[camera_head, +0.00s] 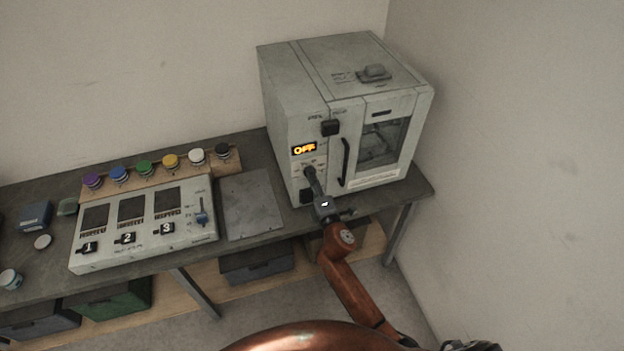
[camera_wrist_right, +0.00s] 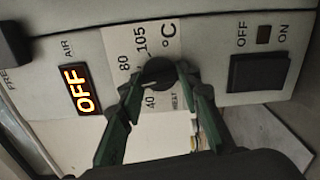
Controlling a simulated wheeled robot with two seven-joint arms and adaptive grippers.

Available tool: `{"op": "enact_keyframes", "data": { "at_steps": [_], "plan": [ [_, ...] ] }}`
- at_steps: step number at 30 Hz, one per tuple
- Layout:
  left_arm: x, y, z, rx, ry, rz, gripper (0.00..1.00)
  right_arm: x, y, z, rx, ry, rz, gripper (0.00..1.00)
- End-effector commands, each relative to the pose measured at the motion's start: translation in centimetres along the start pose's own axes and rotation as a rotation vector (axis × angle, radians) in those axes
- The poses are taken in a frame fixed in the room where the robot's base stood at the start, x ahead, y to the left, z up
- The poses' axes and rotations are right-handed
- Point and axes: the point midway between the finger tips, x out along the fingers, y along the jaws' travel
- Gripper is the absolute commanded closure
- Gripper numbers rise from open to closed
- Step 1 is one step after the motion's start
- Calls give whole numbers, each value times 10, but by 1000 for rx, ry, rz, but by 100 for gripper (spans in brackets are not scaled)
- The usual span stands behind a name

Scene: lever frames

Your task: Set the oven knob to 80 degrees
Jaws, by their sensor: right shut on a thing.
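The grey oven (camera_head: 296,95) stands at the right end of the bench. Its orange display (camera_head: 304,149) reads OFF, and the display also shows in the right wrist view (camera_wrist_right: 80,90). The round black knob (camera_wrist_right: 159,71) sits beside a scale marked 40, 80 and 105 °C. My right gripper (camera_head: 309,174) reaches the oven front and hides the knob in the head view. In the wrist view its two green fingers are shut on the knob from both sides. I cannot tell the knob's exact setting. My left gripper is out of view.
A black rocker switch (camera_wrist_right: 258,72) marked OFF and ON is beside the knob. A black control (camera_head: 330,127) and a door handle (camera_head: 345,162) are close by on the oven front. A panel with numbered switches (camera_head: 143,262) stands left on the bench.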

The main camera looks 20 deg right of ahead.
Motion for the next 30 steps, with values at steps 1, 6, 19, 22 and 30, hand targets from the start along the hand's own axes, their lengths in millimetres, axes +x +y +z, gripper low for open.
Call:
{"op": "enact_keyframes", "data": {
  "at_steps": [1,6,19,22,30],
  "plan": [
    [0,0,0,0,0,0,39,0,0,0,48,-1,-1,93],
    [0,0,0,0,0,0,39,0,0,0,203,-1,-1,93],
    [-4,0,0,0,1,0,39,0,0,0,481,-1,-1,93],
    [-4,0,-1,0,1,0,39,0,0,0,515,-1,0,93],
    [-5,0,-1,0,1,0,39,0,0,0,555,0,-1,93]
  ]
}}
